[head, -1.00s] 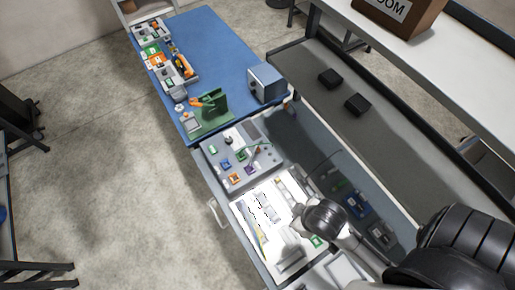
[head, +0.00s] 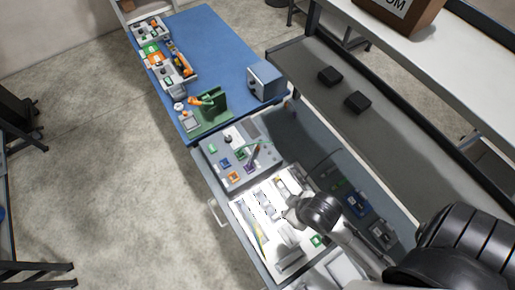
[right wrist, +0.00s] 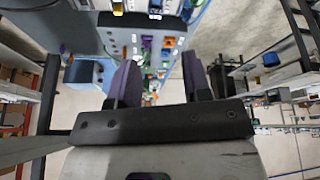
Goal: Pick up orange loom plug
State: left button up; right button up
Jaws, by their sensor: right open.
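A small orange piece (head: 234,176) sits on the grey panel in the head view, near its front edge. It is too small to tell for certain whether it is the loom plug or a socket. Thin coloured wires cross the panel behind it. In the right wrist view an orange piece (right wrist: 168,42) shows beyond the fingers, beside a purple block (right wrist: 147,42). My right gripper (right wrist: 160,80) is open, with nothing between its two dark fingers. In the head view my right arm reaches in from the right over the white lit board; its fingertips are hard to make out. My left gripper is not in view.
A blue bench (head: 217,42) holds trays of parts, a green stand (head: 213,103) and a grey box (head: 265,81). The white lit board (head: 262,232) lies next to the grey panel. Two black blocks (head: 330,75) lie on the dark conveyor at the right.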

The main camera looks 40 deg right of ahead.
jog(key=w+d+r+n+t+h+b, duration=0.1)
jog(key=w+r+t+b, duration=0.25)
jog(key=w, duration=0.65)
jog(key=w+d+r+t+b, duration=0.1)
jog(key=w+r+t+b, duration=0.2)
jog(key=w, duration=0.6)
jog(key=m+g+b, duration=0.5)
jog(key=g+b, duration=0.1)
jog(key=g, duration=0.5)
send_over(257, 145)
notch_tip(257, 145, down, 13)
jog(key=shift+y, duration=0.4)
notch_tip(257, 145, down, 7)
jog(key=shift+f, duration=0.1)
jog(key=shift+s+f+p, duration=0.15)
jog(key=shift+f+p, duration=0.25)
jog(key=shift+f, duration=2.45)
